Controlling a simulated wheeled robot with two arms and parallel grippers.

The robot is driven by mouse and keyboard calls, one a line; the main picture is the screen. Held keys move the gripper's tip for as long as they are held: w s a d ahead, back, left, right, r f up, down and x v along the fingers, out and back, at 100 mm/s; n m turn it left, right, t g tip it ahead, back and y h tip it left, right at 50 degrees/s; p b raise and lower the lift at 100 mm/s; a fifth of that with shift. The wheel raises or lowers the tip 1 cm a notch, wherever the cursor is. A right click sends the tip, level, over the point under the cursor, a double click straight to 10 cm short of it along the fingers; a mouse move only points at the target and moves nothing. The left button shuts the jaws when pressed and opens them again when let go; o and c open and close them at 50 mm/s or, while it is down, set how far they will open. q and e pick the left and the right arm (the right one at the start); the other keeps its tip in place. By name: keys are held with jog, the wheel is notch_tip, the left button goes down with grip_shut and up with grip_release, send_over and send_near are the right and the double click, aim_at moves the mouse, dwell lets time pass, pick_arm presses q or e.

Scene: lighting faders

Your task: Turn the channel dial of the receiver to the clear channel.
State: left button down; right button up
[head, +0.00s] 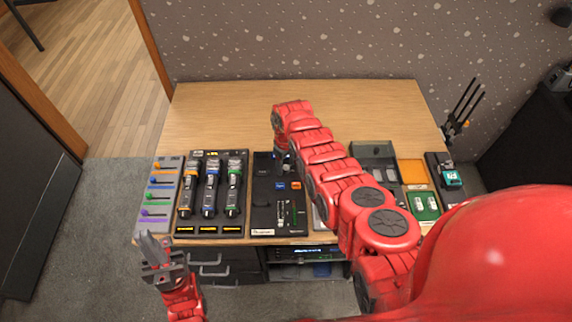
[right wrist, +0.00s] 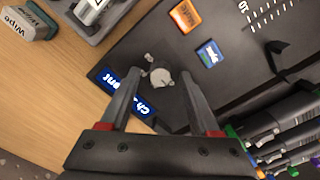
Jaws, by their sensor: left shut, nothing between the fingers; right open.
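The receiver (head: 263,218) is a black panel near the front middle of the table. Its round silver-grey dial (right wrist: 160,78) shows in the right wrist view, beside a blue label (right wrist: 108,82) partly hidden by a finger. My right gripper (right wrist: 165,75) is open, with its fingertips on either side of the dial; I cannot tell whether they touch it. In the head view my right arm partly hides the dial area. The dial's channel setting is not readable. My left gripper (head: 156,252) is shut and empty, in front of the table's front left edge.
Handheld units with coloured bands (head: 211,190) stand left of the receiver, then a fader panel (head: 158,195). Orange (right wrist: 186,15) and blue (right wrist: 210,53) labels lie near the dial. A green tray (head: 425,206) is at right. The table's back half is clear.

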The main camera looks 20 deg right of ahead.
jog(key=shift+f, duration=0.1)
grip_shut()
dwell(0.3)
jog(key=shift+m, duration=0.3)
jog(key=shift+a+f+m+b, duration=0.15)
jog(key=shift+m+b, duration=0.5)
jog(key=shift+m, duration=0.35)
jog(key=shift+m+b, duration=0.55)
jog(key=shift+m, duration=0.35)
jog(key=m+b, duration=0.3)
jog(key=m, duration=0.1)
jog(key=shift+m+b, duration=0.9)
jog(key=shift+m, duration=0.8)
